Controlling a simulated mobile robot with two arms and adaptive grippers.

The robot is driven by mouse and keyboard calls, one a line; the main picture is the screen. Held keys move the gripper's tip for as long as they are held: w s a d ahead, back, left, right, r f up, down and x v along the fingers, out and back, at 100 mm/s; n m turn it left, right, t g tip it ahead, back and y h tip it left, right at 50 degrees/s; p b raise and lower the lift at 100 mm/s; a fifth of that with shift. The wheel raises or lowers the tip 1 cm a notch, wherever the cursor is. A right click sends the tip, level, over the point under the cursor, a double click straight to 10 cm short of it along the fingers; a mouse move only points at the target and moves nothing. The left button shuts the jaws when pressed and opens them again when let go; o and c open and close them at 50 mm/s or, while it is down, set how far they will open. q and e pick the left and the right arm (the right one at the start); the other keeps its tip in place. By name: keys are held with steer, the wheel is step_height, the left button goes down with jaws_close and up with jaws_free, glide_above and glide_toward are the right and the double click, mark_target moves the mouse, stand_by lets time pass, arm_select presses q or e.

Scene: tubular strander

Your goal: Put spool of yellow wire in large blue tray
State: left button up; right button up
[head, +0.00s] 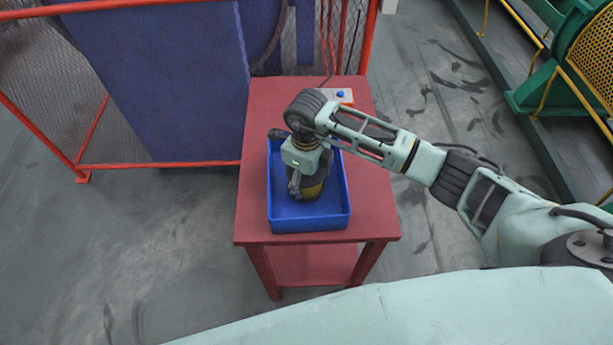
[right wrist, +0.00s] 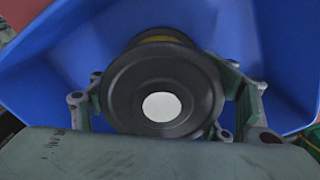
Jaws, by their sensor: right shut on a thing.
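The spool of yellow wire (right wrist: 163,95) has dark round flanges and a pale centre in the right wrist view. In the head view its yellow band (head: 311,190) shows under my right gripper (head: 302,185). My right gripper is shut on the spool, with fingers on both sides of it. The spool is inside the outline of the large blue tray (head: 309,224). I cannot tell whether it touches the tray floor. The tray also fills the background of the right wrist view (right wrist: 55,55). My left gripper is not in view.
The tray stands on a red table (head: 375,215) with a lower shelf. A small box with a blue button (head: 340,96) is at the table's back. A red-framed mesh fence (head: 130,165) stands behind left. Green machinery (head: 560,75) is at the right.

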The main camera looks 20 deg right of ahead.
steer(key=shift+f, duration=0.2)
steer(key=o, duration=1.6)
steer(key=shift+r, duration=0.1)
steer(key=shift+c, duration=0.2)
steer(key=o, duration=0.3)
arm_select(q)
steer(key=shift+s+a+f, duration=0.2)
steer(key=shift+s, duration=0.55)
arm_select(e)
steer(key=shift+o, duration=0.2)
steer(key=shift+r, duration=0.25)
steer(key=shift+w+r+b, duration=0.1)
steer(key=shift+r+b, duration=0.2)
steer(key=shift+r, duration=0.1)
step_height(320, 180, up, 10)
steer(key=b, duration=0.3)
steer(key=shift+r, duration=0.2)
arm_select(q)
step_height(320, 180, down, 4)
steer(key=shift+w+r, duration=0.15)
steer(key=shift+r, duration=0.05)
arm_select(e)
steer(key=shift+r, duration=0.3)
